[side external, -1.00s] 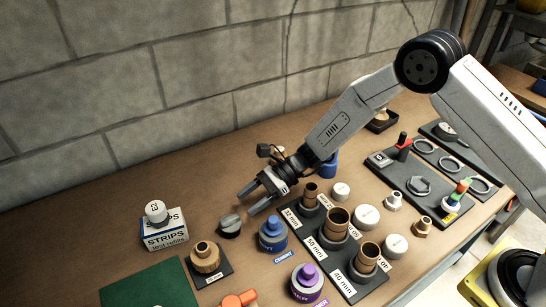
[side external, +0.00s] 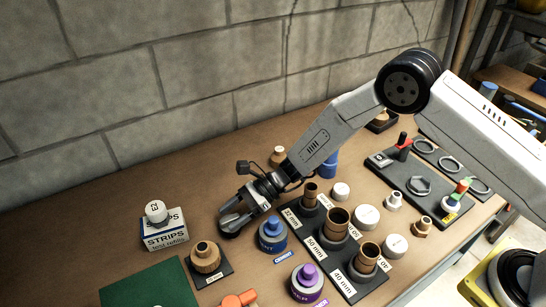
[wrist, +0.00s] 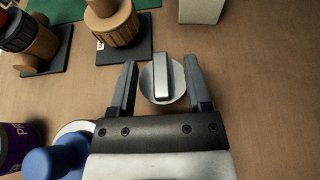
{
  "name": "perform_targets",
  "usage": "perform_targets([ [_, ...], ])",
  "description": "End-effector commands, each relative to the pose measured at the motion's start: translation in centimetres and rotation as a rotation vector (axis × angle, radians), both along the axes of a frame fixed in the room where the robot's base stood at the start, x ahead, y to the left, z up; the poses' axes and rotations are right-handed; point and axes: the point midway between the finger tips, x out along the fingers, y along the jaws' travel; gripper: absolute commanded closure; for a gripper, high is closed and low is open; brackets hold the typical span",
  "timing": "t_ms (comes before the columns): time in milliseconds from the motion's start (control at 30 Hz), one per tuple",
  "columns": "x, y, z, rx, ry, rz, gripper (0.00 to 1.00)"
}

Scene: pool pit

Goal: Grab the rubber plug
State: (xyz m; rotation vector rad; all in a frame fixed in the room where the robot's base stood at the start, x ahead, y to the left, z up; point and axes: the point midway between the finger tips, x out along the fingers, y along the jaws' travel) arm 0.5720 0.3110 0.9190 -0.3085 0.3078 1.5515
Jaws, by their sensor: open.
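The rubber plug, a short dark round piece with a pale grey top and a raised bar across it, sits on the brown bench; in the wrist view the plug (wrist: 162,82) lies between my fingers. My gripper (wrist: 160,66) is open, one finger on each side of the plug, with a gap on both sides. In the side view my gripper (side external: 233,220) is down at the plug (side external: 230,234) and covers most of it. I cannot tell exactly how high the fingertips are above the bench.
A blue-capped pot (side external: 273,234) stands close to the right of my gripper. A brown fitting on a dark pad (side external: 206,258) is to the left front. A STRIPS box (side external: 164,234) with a white cap on top is farther left. Pipe pieces stand on a dark labelled board (side external: 318,246).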

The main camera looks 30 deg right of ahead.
Motion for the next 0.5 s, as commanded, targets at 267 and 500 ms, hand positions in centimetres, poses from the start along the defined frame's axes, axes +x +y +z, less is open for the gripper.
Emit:
perform_targets([
  [267, 0.0, 2.1, -0.9, -0.002, -0.001, -0.002, 0.37],
  [500, 0.0, 2.1, -0.9, -0.002, -0.001, -0.003, 0.37],
])
